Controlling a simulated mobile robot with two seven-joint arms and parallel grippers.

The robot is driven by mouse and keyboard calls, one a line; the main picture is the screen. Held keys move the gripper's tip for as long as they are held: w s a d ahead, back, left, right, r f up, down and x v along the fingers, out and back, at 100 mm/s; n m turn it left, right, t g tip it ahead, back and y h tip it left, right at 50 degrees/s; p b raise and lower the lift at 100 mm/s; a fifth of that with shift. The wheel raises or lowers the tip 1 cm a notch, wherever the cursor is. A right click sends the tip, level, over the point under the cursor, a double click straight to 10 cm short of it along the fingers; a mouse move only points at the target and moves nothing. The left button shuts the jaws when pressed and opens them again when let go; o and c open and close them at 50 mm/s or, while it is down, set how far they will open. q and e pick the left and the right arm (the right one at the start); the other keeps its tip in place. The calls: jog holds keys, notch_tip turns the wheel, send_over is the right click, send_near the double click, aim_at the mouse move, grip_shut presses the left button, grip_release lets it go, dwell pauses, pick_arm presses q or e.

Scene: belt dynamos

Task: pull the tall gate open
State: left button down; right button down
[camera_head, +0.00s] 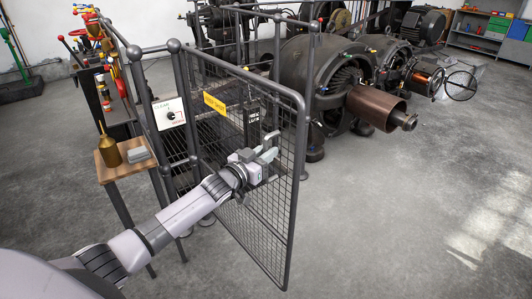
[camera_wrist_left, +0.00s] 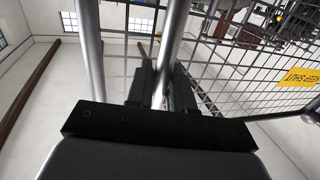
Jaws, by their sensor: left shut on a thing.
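The tall gate (camera_head: 297,170) is a dark grey tube frame filled with wire mesh, with a yellow sign (camera_head: 214,104) on it. It stands swung out at an angle from the fence, its free edge toward the right front. My left gripper (camera_head: 264,158) is at the gate's face, shut on the gate's grey bar handle. In the left wrist view the handle (camera_wrist_left: 170,45) runs up between the dark fingers (camera_wrist_left: 161,88); the mesh and the yellow sign (camera_wrist_left: 298,78) are on the right. My right gripper is in neither view.
A small wooden stand (camera_head: 125,172) holds a brass oil can (camera_head: 109,150) and a grey block. A large dynamo (camera_head: 318,75) stands behind the gate. The floor at right and front is clear.

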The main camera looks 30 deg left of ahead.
pick_arm(q)
jog(key=c, duration=1.1)
grip_release()
jog(key=shift+d, duration=0.15)
jog(key=shift+c, duration=0.2)
jog(key=s+a, duration=0.1)
jog(key=s, duration=0.6)
jog(key=shift+a, duration=0.2)
jog(key=s+d+f+g, duration=0.2)
jog(key=s+f, duration=0.4)
jog(key=s, duration=0.3)
jog(key=s+d+f+g, duration=0.2)
jog(key=s+d+f, duration=0.3)
jog(key=s, duration=0.5)
jog(key=s+d+f+g+y, duration=0.1)
jog(key=s+d+f+g, duration=0.2)
jog(key=s+f, duration=0.5)
jog(key=shift+s+d+f, duration=0.15)
jog(key=shift+s+d, duration=0.55)
jog(key=shift+s, duration=0.3)
